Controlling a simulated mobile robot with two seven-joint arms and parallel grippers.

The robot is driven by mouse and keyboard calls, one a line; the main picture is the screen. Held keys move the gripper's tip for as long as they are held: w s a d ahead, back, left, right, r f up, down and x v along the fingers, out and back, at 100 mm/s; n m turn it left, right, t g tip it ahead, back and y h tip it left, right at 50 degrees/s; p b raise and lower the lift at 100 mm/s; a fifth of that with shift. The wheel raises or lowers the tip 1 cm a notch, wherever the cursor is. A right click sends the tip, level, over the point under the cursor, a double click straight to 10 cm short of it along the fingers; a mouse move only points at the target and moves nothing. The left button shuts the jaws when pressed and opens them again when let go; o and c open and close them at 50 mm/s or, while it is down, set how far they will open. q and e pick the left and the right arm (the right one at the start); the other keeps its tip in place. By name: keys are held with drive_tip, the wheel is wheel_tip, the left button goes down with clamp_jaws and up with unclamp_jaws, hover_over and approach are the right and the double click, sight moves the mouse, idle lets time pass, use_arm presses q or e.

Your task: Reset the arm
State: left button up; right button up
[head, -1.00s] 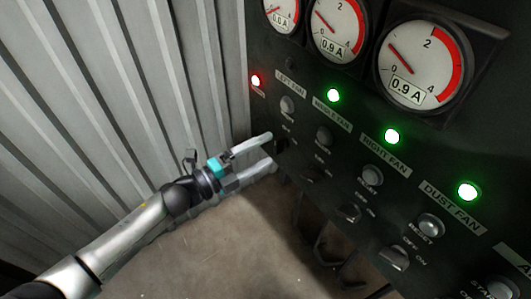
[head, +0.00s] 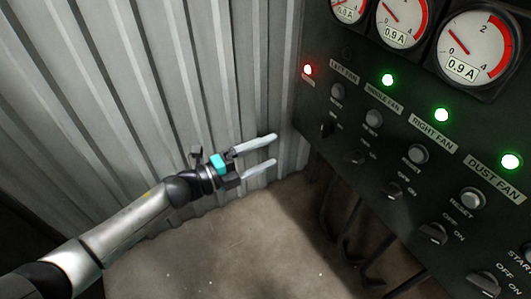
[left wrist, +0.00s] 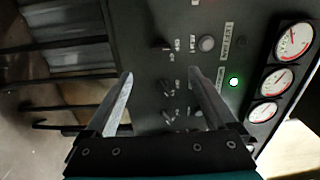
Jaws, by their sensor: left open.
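My left gripper (head: 274,152) is in the head view, left of the dark control panel (head: 375,125) and apart from it. Its two fingers are spread with nothing between them. In the left wrist view the open fingers (left wrist: 160,82) point toward the panel (left wrist: 175,18), with switches and a round button showing between and beyond them. My left arm comes in from the lower left of the head view. My right gripper is in neither view.
The panel carries gauges (head: 475,48), reset buttons (head: 418,154), switches (head: 394,191), a red light (head: 308,70) and several green lights (head: 442,115). A corrugated metal wall (head: 130,100) stands behind my left arm. Dark bars (head: 345,235) stick out below the panel. Brown floor (head: 240,250) is clear.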

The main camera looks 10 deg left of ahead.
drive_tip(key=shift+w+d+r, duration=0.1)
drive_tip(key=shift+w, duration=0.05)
